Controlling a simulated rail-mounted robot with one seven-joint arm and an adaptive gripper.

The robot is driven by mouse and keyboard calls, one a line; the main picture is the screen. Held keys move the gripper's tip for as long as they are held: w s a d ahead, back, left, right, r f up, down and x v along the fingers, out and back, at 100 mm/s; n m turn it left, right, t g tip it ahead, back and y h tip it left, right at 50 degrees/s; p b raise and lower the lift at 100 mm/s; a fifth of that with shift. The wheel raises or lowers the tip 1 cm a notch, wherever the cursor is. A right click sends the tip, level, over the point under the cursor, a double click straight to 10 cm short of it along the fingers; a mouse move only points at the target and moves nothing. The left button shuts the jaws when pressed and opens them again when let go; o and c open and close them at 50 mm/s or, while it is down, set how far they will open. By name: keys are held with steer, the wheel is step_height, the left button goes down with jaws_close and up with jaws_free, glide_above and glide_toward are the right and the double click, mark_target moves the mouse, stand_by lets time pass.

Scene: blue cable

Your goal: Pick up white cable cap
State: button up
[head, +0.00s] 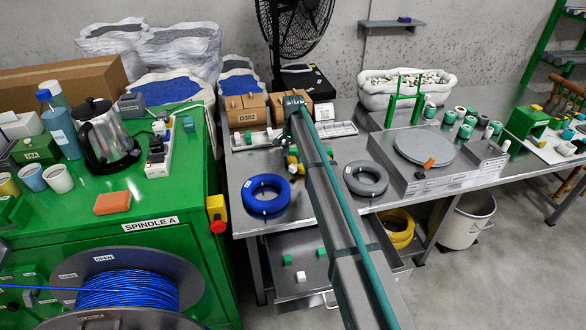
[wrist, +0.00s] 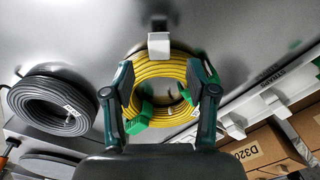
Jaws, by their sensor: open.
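A white cable cap (wrist: 159,45) shows in the wrist view at the upper rim of a yellow cable coil (wrist: 160,70), with a small dark piece just above it. My gripper (wrist: 160,88) is open, its two dark green fingers over the left and right sides of the coil. The cap lies beyond the fingertips, centred between them, and nothing is held. Green caps (wrist: 140,115) sit on the coil's lower part. In the head view my arm hides most of this coil and the cap on it. Another white cap (head: 300,276) lies in the open drawer.
A grey coil (head: 365,178) and a blue coil (head: 265,193) lie on the metal table either side of my arm. Cardboard boxes (head: 246,110) and a compartment tray (head: 338,129) stand behind. A turntable (head: 425,146) is at the right. Bare metal surrounds the cap's upper side.

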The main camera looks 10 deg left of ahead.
mark_target(294, 165)
step_height(294, 165, down, 5)
steer(key=shift+p, duration=0.65)
steer(key=shift+c, duration=0.3)
steer(key=c, duration=0.8)
steer(key=shift+r, duration=0.15)
steer(key=shift+c, duration=0.2)
